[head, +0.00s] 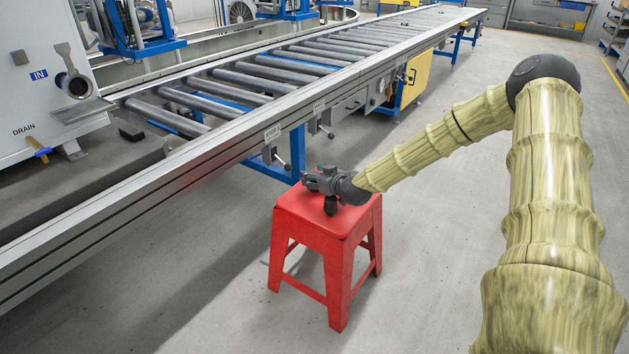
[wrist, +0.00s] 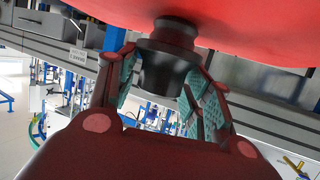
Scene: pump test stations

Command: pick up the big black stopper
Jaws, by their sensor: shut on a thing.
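The big black stopper (wrist: 165,62) is dark, round and stepped, wider at one end. In the wrist view it sits between my gripper's (wrist: 160,85) two teal-padded fingers, which are shut on it. One end of it is against or very close to the red stool top (wrist: 250,20); I cannot tell if they touch. In the head view my gripper (head: 331,205) is at the top of the red stool (head: 345,222), and the stopper shows only as a small dark shape, hard to tell from the fingers.
A long roller conveyor (head: 240,125) runs behind the stool, with its metal side rail close by. A white machine (head: 45,75) with a drain port and a tap stands at the left. The grey floor around the stool is clear.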

